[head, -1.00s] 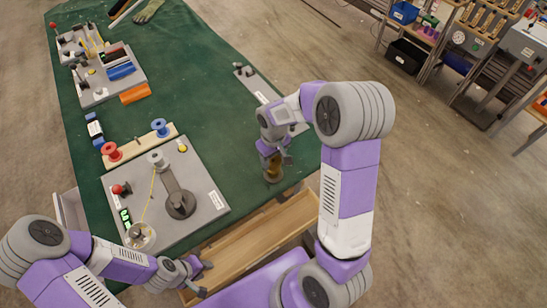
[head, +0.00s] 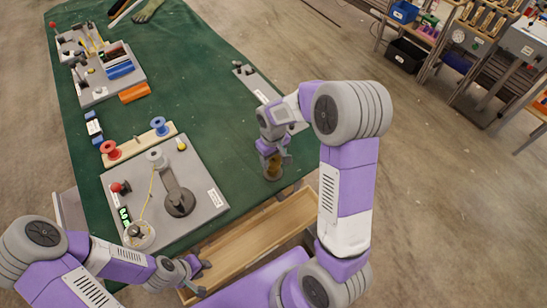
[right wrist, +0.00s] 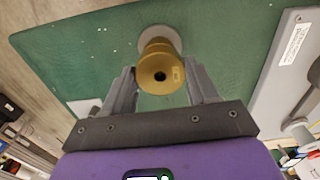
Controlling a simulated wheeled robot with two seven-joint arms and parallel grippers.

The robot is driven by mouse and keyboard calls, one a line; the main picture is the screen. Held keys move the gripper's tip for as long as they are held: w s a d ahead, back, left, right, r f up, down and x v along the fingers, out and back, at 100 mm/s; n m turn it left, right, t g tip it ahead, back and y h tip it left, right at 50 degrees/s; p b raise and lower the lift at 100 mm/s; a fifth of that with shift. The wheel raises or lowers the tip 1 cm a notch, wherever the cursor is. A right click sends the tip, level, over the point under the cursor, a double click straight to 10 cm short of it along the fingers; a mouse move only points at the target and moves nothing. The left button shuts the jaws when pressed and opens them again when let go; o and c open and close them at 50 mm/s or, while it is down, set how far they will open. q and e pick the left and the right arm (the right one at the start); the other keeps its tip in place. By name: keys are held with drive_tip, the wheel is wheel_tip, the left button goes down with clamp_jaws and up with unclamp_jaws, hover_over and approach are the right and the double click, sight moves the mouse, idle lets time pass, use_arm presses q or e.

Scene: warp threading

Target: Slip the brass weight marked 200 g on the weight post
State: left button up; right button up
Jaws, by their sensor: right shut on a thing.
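My right gripper (head: 274,160) is shut on a brass weight (right wrist: 160,65), which is upright at the table's near right edge. In the right wrist view its round top shows a dark central hole, and a pale grey disc (right wrist: 151,36) shows beyond its far end. No 200 g mark can be read. The brass also shows in the head view (head: 272,168), partly behind the fingers. I cannot tell which part is the weight post. My left gripper (head: 204,278) is open and empty over the drawer at the near edge.
A grey board (head: 205,185) with a dark round-ended lever (head: 179,203), a red knob and a yellow cord lies left of the weight. A wooden rack (head: 138,143) holds red and blue spools. An open wooden drawer (head: 250,240) juts out in front. The green cloth between is clear.

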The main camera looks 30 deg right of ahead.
use_arm(q)
drive_tip(key=shift+s+f, duration=0.1)
drive_tip(key=shift+f, duration=0.4)
use_arm(e)
drive_tip(key=shift+f, duration=0.2)
drive_tip(key=o, duration=1.5)
drive_tip(key=shift+r, duration=0.1)
use_arm(q)
drive_tip(key=shift+w+d+r+p, duration=0.15)
drive_tip(key=shift+w+r+p, duration=0.05)
drive_tip(key=shift+r+p, duration=0.75)
use_arm(e)
drive_tip(key=shift+w+d+r, duration=0.1)
drive_tip(key=shift+w+r, duration=0.05)
drive_tip(key=shift+r, duration=0.4)
drive_tip(key=shift+w+d+r, duration=0.1)
drive_tip(key=shift+w+r, duration=0.05)
drive_tip(key=shift+r, duration=0.35)
use_arm(q)
drive_tip(key=shift+r+p, duration=1.45)
drive_tip(key=shift+p, duration=0.1)
use_arm(e)
drive_tip(key=shift+a+r, duration=0.15)
drive_tip(key=shift+r, duration=1.7)
